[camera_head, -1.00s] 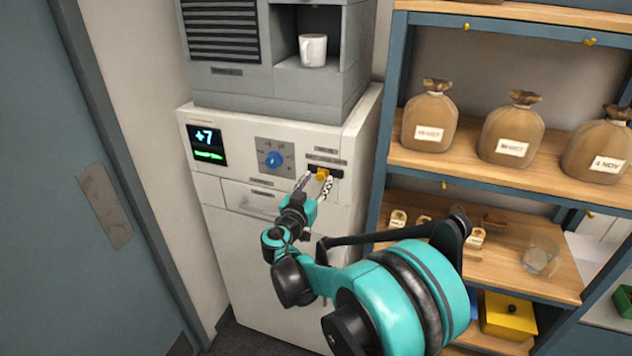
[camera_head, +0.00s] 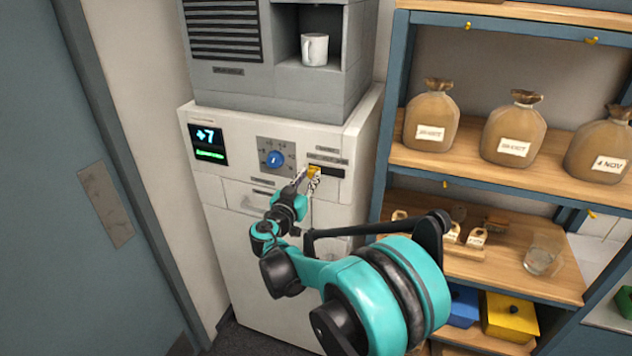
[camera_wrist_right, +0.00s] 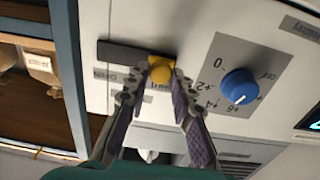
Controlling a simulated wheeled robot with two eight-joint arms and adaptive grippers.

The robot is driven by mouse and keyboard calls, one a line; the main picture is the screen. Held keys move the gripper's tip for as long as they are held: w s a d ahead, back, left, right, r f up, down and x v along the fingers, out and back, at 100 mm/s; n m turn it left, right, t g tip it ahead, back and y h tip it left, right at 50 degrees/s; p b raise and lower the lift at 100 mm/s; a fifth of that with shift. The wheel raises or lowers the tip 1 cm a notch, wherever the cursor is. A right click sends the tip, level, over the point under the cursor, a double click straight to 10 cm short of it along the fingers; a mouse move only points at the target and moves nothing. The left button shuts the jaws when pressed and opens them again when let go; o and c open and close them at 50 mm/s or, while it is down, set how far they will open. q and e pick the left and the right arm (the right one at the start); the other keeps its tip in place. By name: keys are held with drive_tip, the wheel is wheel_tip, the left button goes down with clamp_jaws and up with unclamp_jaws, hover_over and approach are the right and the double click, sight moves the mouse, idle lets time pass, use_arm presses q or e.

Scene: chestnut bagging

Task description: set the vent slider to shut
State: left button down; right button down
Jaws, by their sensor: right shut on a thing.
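The vent slider's yellow knob (camera_head: 313,170) sits at the left end of its dark slot (camera_head: 331,172) on the white machine's front. In the right wrist view the knob (camera_wrist_right: 160,71) is at the end of the slot (camera_wrist_right: 122,53) nearest the blue dial. My right gripper (camera_head: 309,180) is shut on the knob, with one finger on each side of it. The fingers also show in the wrist view (camera_wrist_right: 160,86). The slot's labels are too small to read. My left gripper is out of view.
The blue dial (camera_head: 274,159) and a lit display (camera_head: 208,144) reading +7 are left of the slider. A drawer (camera_head: 248,199) is below. A shelf (camera_head: 480,165) with tied sacks stands close on the right. A white mug (camera_head: 314,50) sits above.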

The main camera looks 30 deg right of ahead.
drive_tip(key=shift+r, duration=0.1)
drive_tip(key=c, duration=1.5)
unclamp_jaws()
drive_tip(key=shift+w+a, duration=0.1)
drive_tip(key=shift+c, duration=0.2)
drive_tip(key=shift+o, duration=1.1)
drive_tip(key=shift+w+a, duration=0.1)
drive_tip(key=shift+w, duration=0.05)
drive_tip(key=shift+s+a, duration=0.1)
drive_tip(key=shift+s, duration=0.15)
drive_tip(key=v, duration=1.1)
drive_tip(key=shift+s+a, duration=0.15)
drive_tip(key=shift+a, duration=0.1)
